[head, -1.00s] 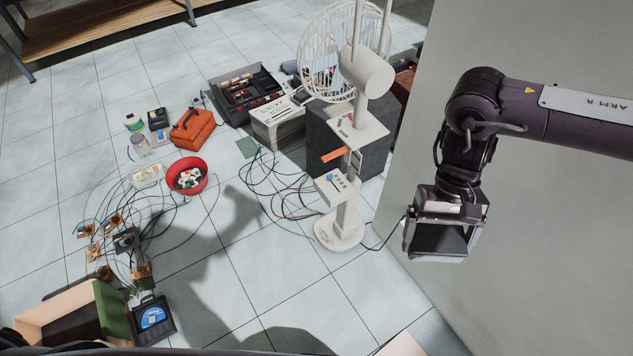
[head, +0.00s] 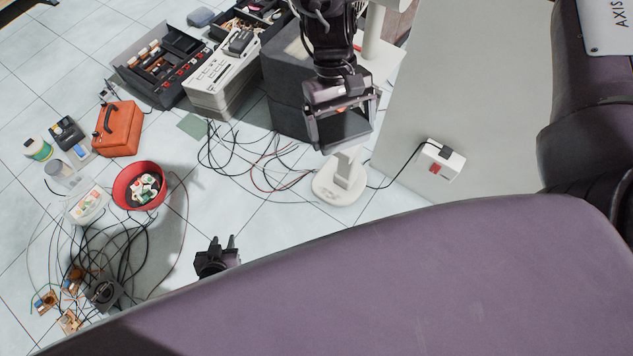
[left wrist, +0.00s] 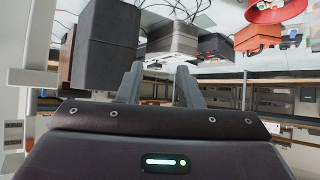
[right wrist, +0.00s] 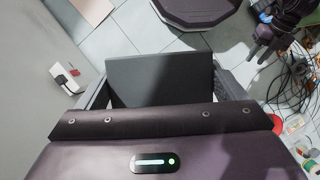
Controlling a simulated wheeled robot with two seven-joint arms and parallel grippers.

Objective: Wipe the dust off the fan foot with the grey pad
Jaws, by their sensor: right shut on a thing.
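The fan foot (head: 340,188) is a round white base on the tiled floor, with a short post rising from it. My arm and gripper hide part of the fan above it. My right gripper (head: 345,137) is shut on the grey pad (head: 342,122), a dark flat piece spanning its fingers, just above and behind the foot in the head view. The pad also shows between the fingers in the right wrist view (right wrist: 160,80). I cannot tell dust on the foot. My left gripper (head: 217,250) is open and empty, left of the foot; its fingers stand apart in the left wrist view (left wrist: 160,88).
Loose cables (head: 245,165) lie left of the foot. A dark grey block (head: 285,75) stands behind, and a white socket box (head: 441,160) on the grey panel at right. A red bowl (head: 138,186) and orange toolbox (head: 118,128) are further left. Bare tiles lie before the cables.

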